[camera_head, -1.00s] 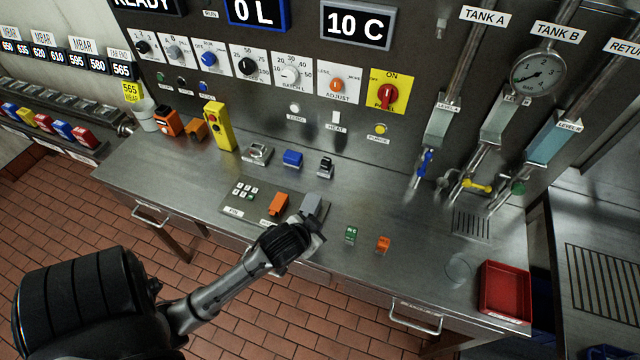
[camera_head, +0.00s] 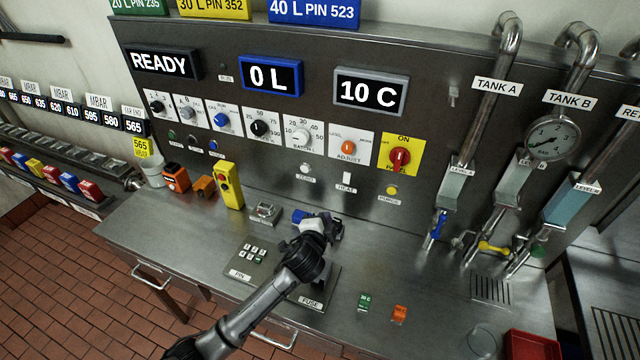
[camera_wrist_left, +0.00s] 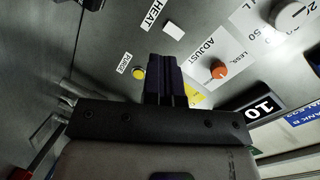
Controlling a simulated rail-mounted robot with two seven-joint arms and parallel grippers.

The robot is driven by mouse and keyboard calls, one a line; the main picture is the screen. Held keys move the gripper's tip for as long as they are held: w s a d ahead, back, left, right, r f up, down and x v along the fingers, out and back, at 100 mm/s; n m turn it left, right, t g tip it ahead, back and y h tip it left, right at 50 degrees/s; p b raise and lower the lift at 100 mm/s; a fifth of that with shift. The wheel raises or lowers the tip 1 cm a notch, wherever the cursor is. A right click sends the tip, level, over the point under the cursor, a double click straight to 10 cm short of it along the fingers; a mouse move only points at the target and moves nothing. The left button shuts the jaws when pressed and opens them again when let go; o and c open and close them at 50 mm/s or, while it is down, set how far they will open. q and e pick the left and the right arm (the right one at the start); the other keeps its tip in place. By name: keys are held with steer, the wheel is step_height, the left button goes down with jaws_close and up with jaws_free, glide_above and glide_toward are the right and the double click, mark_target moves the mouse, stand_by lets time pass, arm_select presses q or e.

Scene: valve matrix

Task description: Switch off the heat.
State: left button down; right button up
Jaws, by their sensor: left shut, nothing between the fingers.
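The HEAT switch (camera_head: 347,177) is a small white rectangle above its HEAT label on the upright steel panel. In the left wrist view the white switch (camera_wrist_left: 174,31) stands beside the HEAT label (camera_wrist_left: 153,14), beyond my fingertips. My left gripper (camera_head: 318,226) is shut and empty, in front of the panel's lower part, below and left of the switch in the head view. Its dark fingers (camera_wrist_left: 164,72) are pressed together in the wrist view, apart from the switch. The temperature display (camera_head: 371,92) reads 10 C. My right gripper is not in view.
The round white ZERO button (camera_head: 305,169) and yellow PURGE button (camera_head: 391,191) flank the switch. The orange ADJUST knob (camera_head: 348,147) and red PANEL knob (camera_head: 400,158) sit above. A yellow handset (camera_head: 229,186) stands left. A blue piece (camera_head: 299,215) is partly hidden by my gripper.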

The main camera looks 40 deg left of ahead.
mark_target(346, 182)
arm_select(q)
steer(key=m, duration=0.1)
steer(key=r+m+t, duration=0.1)
steer(key=m, duration=0.1)
steer(key=w+m, duration=0.1)
steer(key=m, duration=0.1)
steer(key=shift+d+r+h, duration=0.3)
steer(key=shift+d+r, duration=0.05)
steer(key=shift+d, duration=0.05)
steer(key=x, duration=0.6)
steer(key=b+x, duration=0.1)
steer(key=x, duration=0.5)
steer(key=shift+w+a+r, duration=0.1)
steer(key=shift+w+r, duration=0.1)
steer(key=shift+w, duration=0.05)
steer(key=shift+w+a+b, duration=0.25)
steer(key=shift+w+b, duration=0.05)
steer(key=shift+w, duration=0.35)
steer(key=shift+f, duration=0.1)
